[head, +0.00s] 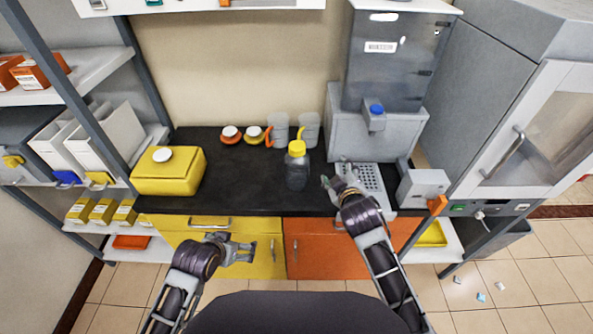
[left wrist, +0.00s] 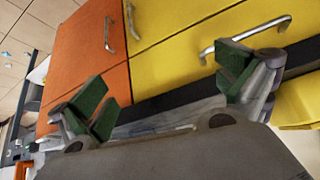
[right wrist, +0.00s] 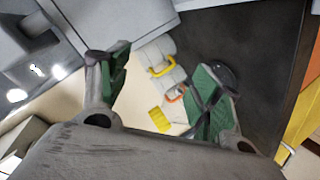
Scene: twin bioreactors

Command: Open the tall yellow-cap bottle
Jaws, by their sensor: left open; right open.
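The tall bottle (head: 297,172) has a dark grey, see-through body and a yellow cap (head: 296,148). It stands upright on the black counter, with the cap on. The yellow cap also shows in the right wrist view (right wrist: 160,120), between the fingers in the picture; a finger hides part of the body. My right gripper (head: 338,182) is open and empty, to the right of the bottle and apart from it. My left gripper (head: 243,248) is open and empty, low in front of the yellow cabinet door, well away from the bottle.
Two clear cups (head: 278,130) with coloured handles stand behind the bottle. A yellow box (head: 168,172) is at the counter's left. A grey dispenser (head: 385,60) with a perforated tray (head: 368,178) stands on the right. The counter (head: 235,190) left of the bottle is clear.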

